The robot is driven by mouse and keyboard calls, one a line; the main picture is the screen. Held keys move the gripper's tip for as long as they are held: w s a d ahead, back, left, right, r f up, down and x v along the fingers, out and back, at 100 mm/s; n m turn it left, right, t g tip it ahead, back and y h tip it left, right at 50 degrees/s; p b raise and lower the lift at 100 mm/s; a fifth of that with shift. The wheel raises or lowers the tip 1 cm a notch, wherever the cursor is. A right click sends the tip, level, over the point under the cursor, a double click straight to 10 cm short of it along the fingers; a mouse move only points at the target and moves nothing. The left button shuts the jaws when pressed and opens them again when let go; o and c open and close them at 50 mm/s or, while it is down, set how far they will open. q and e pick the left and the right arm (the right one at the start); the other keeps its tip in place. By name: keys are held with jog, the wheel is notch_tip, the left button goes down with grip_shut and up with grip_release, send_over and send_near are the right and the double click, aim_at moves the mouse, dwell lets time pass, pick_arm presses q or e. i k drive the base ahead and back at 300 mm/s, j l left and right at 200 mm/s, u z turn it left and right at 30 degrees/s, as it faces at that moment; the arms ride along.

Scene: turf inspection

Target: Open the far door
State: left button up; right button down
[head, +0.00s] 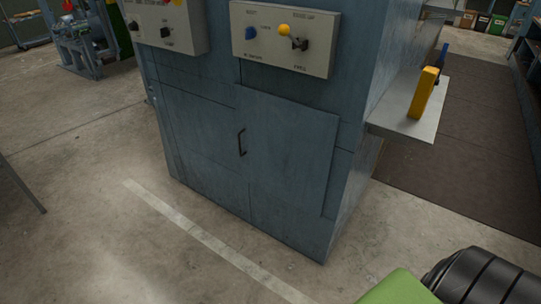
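A blue-grey metal cabinet (205,65) stands in the middle of the head view. Its front has a flat door panel (290,150) with a dark bar handle (242,142) near the panel's left edge. The panel looks closed, sitting slightly proud of the front. No other door with a handle shows clearly, so I cannot tell whether this is the far door. Neither of my grippers is in view, and nothing touches the handle.
Control boxes with knobs (286,38) sit above the door. A metal shelf (398,122) with a yellow object (423,93) juts out at right. A dark mat (470,150) lies beyond. Concrete floor (100,240) is open at front left, with a pale stripe (195,230).

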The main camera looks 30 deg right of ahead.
aim_at(286, 147)
jog(key=i+l+z, duration=0.45)
jog(key=i+l, duration=0.75)
jog(key=i, duration=0.15)
